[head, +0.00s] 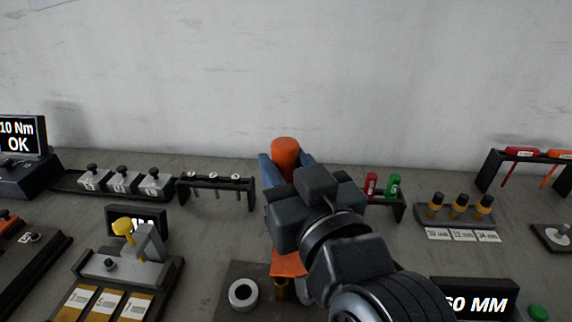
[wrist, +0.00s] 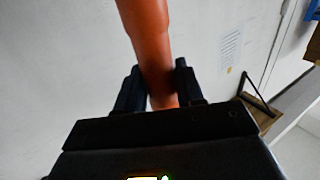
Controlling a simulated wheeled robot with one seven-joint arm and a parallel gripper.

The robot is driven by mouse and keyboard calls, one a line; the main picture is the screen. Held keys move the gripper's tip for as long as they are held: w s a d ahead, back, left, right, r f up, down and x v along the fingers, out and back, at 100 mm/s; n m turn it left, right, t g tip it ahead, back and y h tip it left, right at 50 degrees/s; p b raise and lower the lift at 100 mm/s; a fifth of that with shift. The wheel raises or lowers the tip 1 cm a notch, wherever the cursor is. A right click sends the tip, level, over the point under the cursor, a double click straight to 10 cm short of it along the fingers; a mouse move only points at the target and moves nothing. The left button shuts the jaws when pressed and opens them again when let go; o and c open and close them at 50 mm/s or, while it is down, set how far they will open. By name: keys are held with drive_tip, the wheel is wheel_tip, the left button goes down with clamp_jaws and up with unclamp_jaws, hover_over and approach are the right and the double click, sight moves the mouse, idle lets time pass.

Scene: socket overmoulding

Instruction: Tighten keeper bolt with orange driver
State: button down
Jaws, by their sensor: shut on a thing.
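My gripper (wrist: 160,88) is shut on the orange driver (wrist: 146,30); in the wrist view its handle stands between the two dark fingers. In the head view the rounded end of the driver (head: 286,148) shows above the blue-grey fingers, and my wrist hides its middle. The keeper bolt cannot be made out, and the driver's tip is hidden.
A display (head: 20,136) at far left reads "10 Nm OK". A fixture with a yellow-knobbed lever (head: 123,226) stands at left, near a grey ring (head: 243,293). Behind are a dark rack (head: 216,184), red and green items (head: 393,186) and brass-ringed plugs (head: 460,206). A driver rack (head: 530,155) stands at right.

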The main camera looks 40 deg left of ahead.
drive_tip(key=shift+f+b, duration=0.95)
drive_tip(key=shift+f, duration=0.45)
idle(2.0)
